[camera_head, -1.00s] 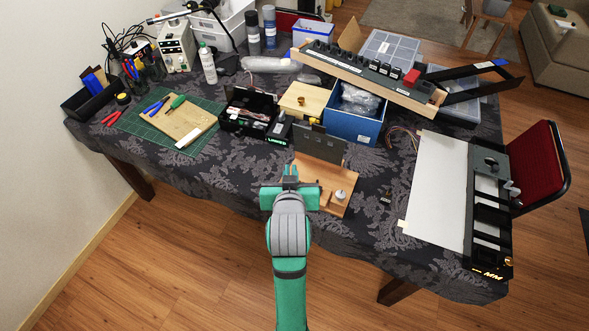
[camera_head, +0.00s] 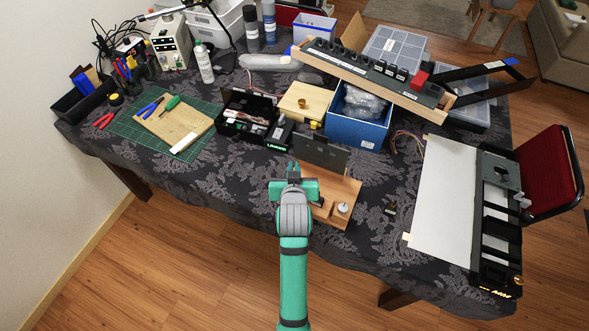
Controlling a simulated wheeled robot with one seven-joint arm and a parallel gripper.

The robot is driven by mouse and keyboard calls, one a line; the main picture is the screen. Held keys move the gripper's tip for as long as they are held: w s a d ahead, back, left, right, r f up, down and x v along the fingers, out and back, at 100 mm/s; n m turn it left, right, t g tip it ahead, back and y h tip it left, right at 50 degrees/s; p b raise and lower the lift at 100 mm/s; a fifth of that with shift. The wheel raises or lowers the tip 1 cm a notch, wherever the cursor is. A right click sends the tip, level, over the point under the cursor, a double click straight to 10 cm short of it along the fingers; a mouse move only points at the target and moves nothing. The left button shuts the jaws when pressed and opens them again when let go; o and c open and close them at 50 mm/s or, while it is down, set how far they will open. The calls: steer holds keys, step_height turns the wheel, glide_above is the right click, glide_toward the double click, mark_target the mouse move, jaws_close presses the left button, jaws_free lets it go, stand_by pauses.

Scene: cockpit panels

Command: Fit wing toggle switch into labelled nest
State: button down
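My gripper (camera_head: 294,172) is at the middle front of the table, over the left part of a wooden stand. Its fingers are small and seen from behind, so I cannot tell if they are open or hold anything. The wooden stand (camera_head: 348,187) has an upright dark panel (camera_head: 320,155) at its back and a white round knob (camera_head: 342,208) near its front right corner. A small dark part (camera_head: 390,208), possibly the wing toggle switch, lies on the cloth right of the stand, apart from my gripper. I cannot make out any labelled nest.
A long dark panel with switches (camera_head: 377,70) lies slanted at the back right. A blue box (camera_head: 357,129) and an open black case (camera_head: 247,117) stand behind the stand. A white board with a black frame (camera_head: 444,195) is at right. Patterned cloth around the small dark part is clear.

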step_height(320, 180, down, 2)
steer(key=shift+s+d, duration=0.1)
steer(key=shift+d, duration=0.05)
steer(key=shift+s, duration=0.1)
steer(key=shift+f, duration=0.2)
steer(key=c, duration=1.9)
jaws_free()
steer(key=shift+c, duration=0.2)
steer(key=shift+r, duration=0.15)
